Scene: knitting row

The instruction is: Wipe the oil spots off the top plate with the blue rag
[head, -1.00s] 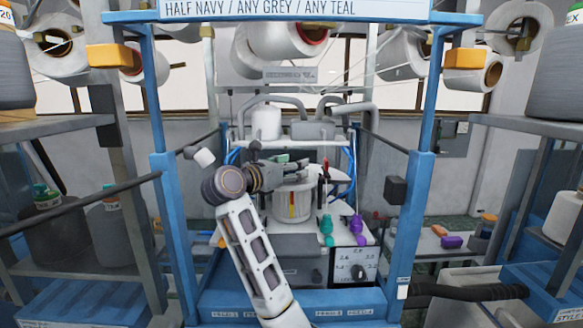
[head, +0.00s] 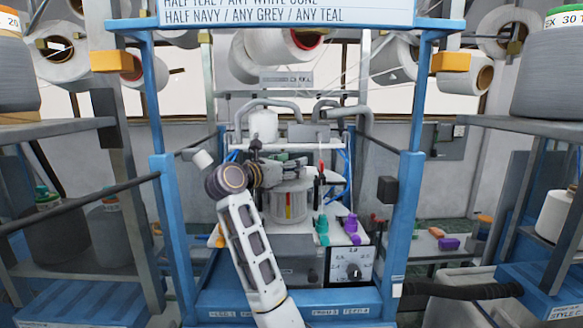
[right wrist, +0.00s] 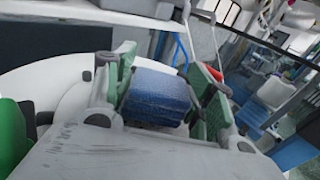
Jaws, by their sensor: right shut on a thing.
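My right gripper (head: 297,165) reaches in from the bottom middle of the head view, over the pale round top plate (head: 312,193) of the machine. In the right wrist view its two green-padded fingers stand on either side of the folded blue rag (right wrist: 158,97), and it is shut on the rag. The top plate (right wrist: 62,83) shows there as a white curved surface under and beside the fingers. I cannot tell whether the rag touches it. The oil spots cannot be made out; the gripper hides part of the plate. My left gripper is not in view.
Blue frame posts (head: 158,205) and (head: 408,215) stand on both sides of the machine. Pipes and a white cone stand behind the plate.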

